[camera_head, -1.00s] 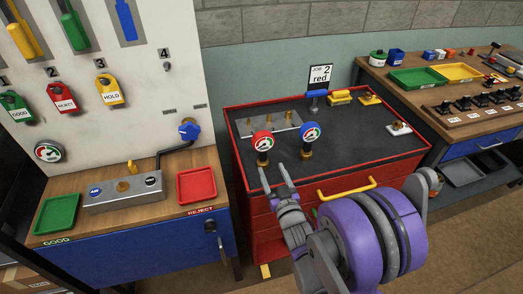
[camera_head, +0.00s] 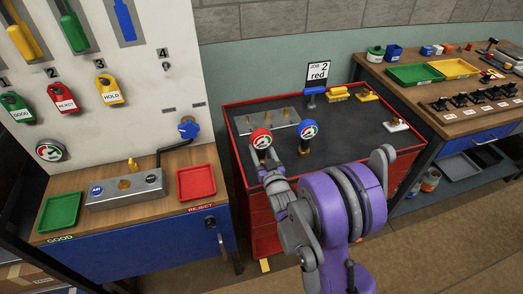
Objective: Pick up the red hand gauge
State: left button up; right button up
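The red gauge (camera_head: 261,139), with a round white dial, stands upright on the dark top of the red cart (camera_head: 350,143). A similar blue gauge (camera_head: 308,130) stands just to its right on a brass fitting. My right gripper (camera_head: 263,158) is right below the red dial. Its two fingers look spread, one on each side of the gauge's stem; the stem is mostly hidden, and I cannot tell whether they touch it. My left gripper is not in view.
A metal block with brass fittings (camera_head: 282,119) lies behind the gauges. A "JOB 2 red" sign (camera_head: 319,72) stands at the cart's back. The left bench has a test block (camera_head: 125,188), a green tray (camera_head: 60,212) and a red tray (camera_head: 196,182). The cart top's right part is mostly clear.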

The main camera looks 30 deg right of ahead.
grip_shut()
dwell(1.2)
